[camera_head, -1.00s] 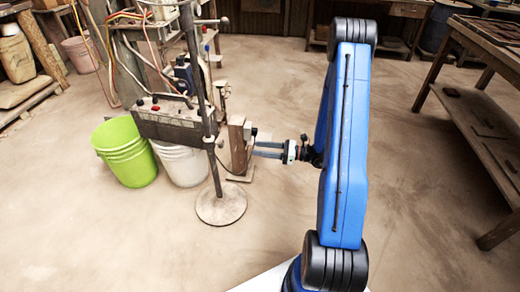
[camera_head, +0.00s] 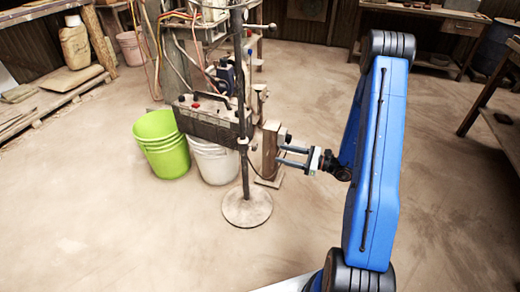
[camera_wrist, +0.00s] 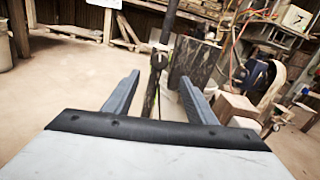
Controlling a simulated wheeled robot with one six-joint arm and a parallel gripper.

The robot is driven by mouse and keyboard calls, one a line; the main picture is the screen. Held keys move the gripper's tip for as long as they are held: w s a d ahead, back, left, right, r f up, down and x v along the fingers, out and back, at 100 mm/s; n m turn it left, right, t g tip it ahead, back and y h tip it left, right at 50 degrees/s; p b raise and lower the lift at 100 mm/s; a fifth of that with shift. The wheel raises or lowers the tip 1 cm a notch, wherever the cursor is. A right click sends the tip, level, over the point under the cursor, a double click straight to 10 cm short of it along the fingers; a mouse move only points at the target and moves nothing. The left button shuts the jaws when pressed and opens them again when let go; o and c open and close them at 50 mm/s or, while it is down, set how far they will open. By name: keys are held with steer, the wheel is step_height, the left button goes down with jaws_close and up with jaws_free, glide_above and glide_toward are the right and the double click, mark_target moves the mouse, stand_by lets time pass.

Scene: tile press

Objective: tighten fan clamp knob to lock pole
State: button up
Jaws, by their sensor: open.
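A dark upright pole (camera_head: 242,95) stands on a round base (camera_head: 247,207) left of my gripper; it also shows near the top centre in the wrist view (camera_wrist: 168,22). A small dark collar (camera_head: 243,143) sits on the pole at about gripper height. A small dark knob-like part (camera_wrist: 158,59) shows in the wrist view beyond and between my fingers; I cannot tell its exact shape. My gripper (camera_head: 282,156) is open, pointing left towards the pole. In the wrist view its two fingers (camera_wrist: 162,82) stand apart with nothing between them, short of the pole.
A grey box (camera_head: 208,122) with a handle is behind the pole. A wooden post (camera_head: 271,148) stands close by the fingertips. Green (camera_head: 162,148) and white (camera_head: 215,163) buckets stand left. A dark blue fan-like machine (camera_wrist: 258,76) is at right. Floor in front is clear.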

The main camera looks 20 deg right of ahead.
mark_target(253, 147)
steer(key=x, duration=1.1)
steer(key=shift+a, duration=0.2)
steer(key=shift+w, duration=0.1)
steer(key=c, duration=1)
